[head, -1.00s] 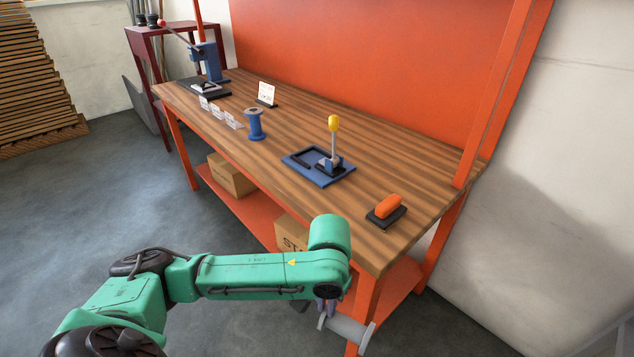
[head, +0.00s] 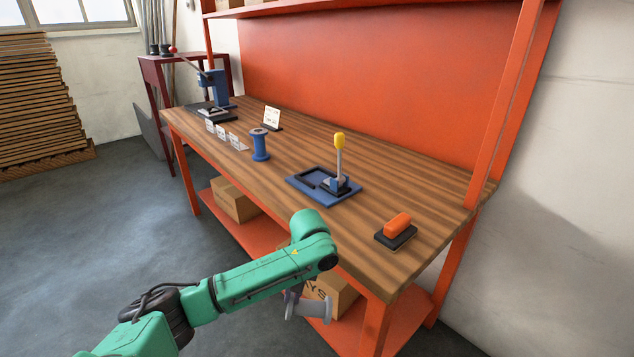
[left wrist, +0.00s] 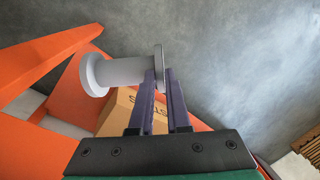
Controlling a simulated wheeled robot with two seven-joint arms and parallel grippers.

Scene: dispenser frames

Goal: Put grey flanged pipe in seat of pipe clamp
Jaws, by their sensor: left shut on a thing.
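The grey flanged pipe (head: 312,309) hangs in my left gripper (head: 291,298), low in front of the bench and below the tabletop. In the left wrist view the pipe (left wrist: 122,72) lies crosswise, and the fingers (left wrist: 160,76) are shut on its right-hand flange. The blue plate with a black frame and a yellow-handled upright lever, which looks like the pipe clamp (head: 312,193), lies on the bench, apart from the pipe. Its seat is hard to make out and looks empty. My right gripper is not in view.
A blue spool (head: 260,145), small white cards (head: 221,132), a sign (head: 272,117) and a lever press (head: 215,95) stand farther left on the bench (head: 400,190). An orange-topped block (head: 397,226) lies near its right end. Boxes (head: 234,201) sit on the lower shelf.

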